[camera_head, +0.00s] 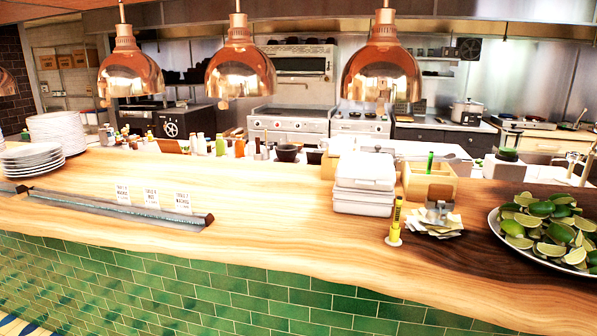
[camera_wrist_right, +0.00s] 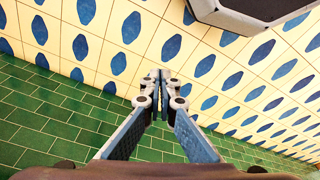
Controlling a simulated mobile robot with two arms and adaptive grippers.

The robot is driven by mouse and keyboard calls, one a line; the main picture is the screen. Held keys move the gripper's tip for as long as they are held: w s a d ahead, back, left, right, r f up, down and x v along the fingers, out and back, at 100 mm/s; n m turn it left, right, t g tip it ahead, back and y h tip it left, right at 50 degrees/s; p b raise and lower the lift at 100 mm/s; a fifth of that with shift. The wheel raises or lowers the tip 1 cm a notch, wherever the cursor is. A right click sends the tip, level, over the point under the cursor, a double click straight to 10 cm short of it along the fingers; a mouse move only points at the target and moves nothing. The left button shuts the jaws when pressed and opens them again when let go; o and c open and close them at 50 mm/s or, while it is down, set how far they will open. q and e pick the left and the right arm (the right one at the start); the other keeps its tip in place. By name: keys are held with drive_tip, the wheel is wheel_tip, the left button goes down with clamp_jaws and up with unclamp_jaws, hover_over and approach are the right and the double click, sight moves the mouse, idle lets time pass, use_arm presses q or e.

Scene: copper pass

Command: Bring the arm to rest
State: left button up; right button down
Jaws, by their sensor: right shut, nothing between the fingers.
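My right gripper (camera_wrist_right: 160,77) shows in the right wrist view with its two fingers together. It is shut and empty, with patterned floor tiles and green wall tiles behind it. No arm of mine shows in the head view, and my left gripper is in neither view.
A wooden counter (camera_head: 270,217) with a green tiled front (camera_head: 235,290) spans the head view. On it stand stacked plates (camera_head: 58,130), white containers (camera_head: 364,182), a yellow marker (camera_head: 395,222) and a tray of limes (camera_head: 548,263). Copper lamps (camera_head: 383,75) hang above. A dark-grey body (camera_wrist_right: 250,12) shows in the wrist view.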

drive_tip(key=s+d+f+g, duration=0.1)
drive_tip(key=s+d+f, duration=0.2)
drive_tip(key=s+f, duration=1.5)
